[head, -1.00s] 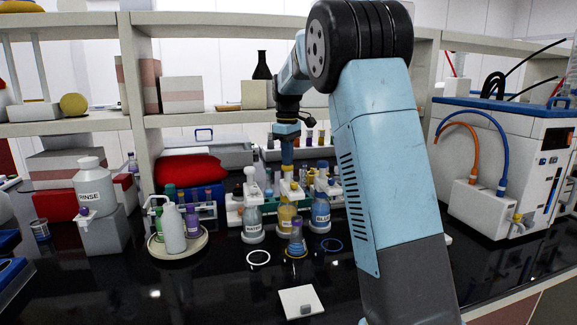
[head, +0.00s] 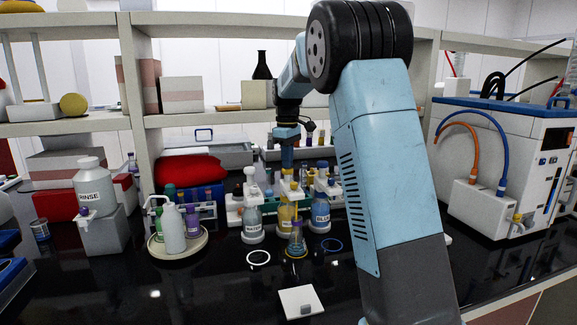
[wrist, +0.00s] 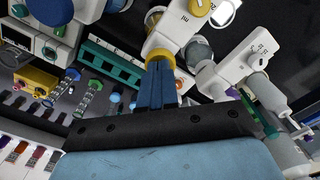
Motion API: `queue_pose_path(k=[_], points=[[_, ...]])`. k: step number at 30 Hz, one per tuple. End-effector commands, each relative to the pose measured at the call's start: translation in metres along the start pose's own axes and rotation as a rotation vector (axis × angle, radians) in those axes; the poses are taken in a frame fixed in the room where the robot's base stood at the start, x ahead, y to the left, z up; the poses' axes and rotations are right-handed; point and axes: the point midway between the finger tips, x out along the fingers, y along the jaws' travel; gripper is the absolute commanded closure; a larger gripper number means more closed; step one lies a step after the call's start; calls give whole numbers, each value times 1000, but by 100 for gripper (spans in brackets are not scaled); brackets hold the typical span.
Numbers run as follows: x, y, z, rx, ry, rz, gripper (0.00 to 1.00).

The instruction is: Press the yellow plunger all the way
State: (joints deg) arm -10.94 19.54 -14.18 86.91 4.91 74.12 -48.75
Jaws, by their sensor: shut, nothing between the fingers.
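The yellow plunger (head: 287,172) tops the white dispenser head of the yellow bottle (head: 286,217), the middle of three bottles. My gripper (head: 287,163) is shut and empty, pointing straight down over that plunger. In the wrist view, the blue fingers (wrist: 160,72) end at the plunger's yellow rim (wrist: 161,56) and seem to touch it. The fingers hide most of the plunger, so I cannot tell how far down it is. A small flask (head: 296,241) stands in front of the yellow bottle.
A white ring (head: 258,257) and a blue ring (head: 332,245) mark the black bench. A white plate (head: 301,301) lies in front. A tray with a wash bottle (head: 173,231) is left.

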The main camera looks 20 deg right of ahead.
Motion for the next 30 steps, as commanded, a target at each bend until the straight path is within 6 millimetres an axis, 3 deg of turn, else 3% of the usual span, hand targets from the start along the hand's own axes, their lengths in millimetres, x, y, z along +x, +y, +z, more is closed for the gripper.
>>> queue_pose_path(k=[17, 30], points=[[9, 0, 1, 1, -3, -2, 100], [-12, 0, 0, -1, -1, 0, 100]])
